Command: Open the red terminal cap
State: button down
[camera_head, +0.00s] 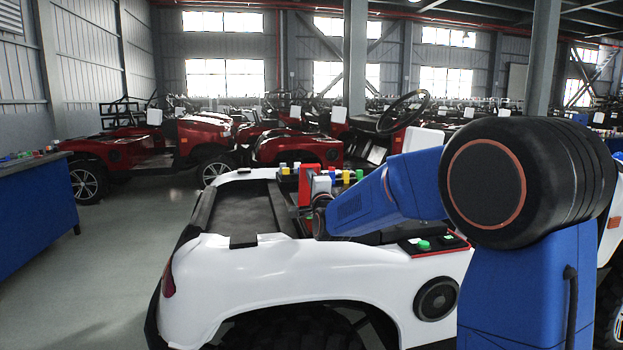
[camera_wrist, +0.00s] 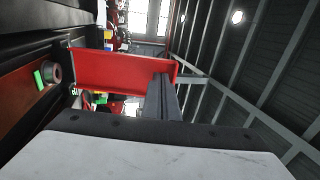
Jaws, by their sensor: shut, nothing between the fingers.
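The red terminal cap (camera_head: 307,182) stands upright at the rear of the white vehicle, beside my wrist. In the wrist view, which is turned on its side, the cap (camera_wrist: 115,68) spans the middle as a flat red flap rising from a dark housing at the left. A round metal terminal (camera_wrist: 56,73) and a green mark (camera_wrist: 38,79) show uncovered on the housing next to the cap's base. My gripper (camera_wrist: 161,85) is shut and empty, its dark fingers overlapping the cap's free end. I cannot tell whether they touch it. In the head view my arm hides the fingertips.
The white vehicle (camera_head: 258,270) has an open dark bed (camera_head: 240,208) left of my wrist. Yellow, blue and green parts (camera_head: 347,177) stand behind the cap. A green button (camera_head: 423,245) sits to the right. A blue bench (camera_head: 40,215) stands at far left, with open floor between.

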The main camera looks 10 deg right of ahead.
jog(key=shift+w+r+g, duration=0.4)
jog(key=shift+w+g, duration=0.25)
jog(key=shift+w, duration=0.15)
jog(key=shift+w+r+g, duration=0.35)
jog(key=shift+w+g, duration=0.3)
jog(key=shift+w, duration=0.15)
jog(key=shift+w+r, duration=0.2)
jog(key=shift+w, duration=0.75)
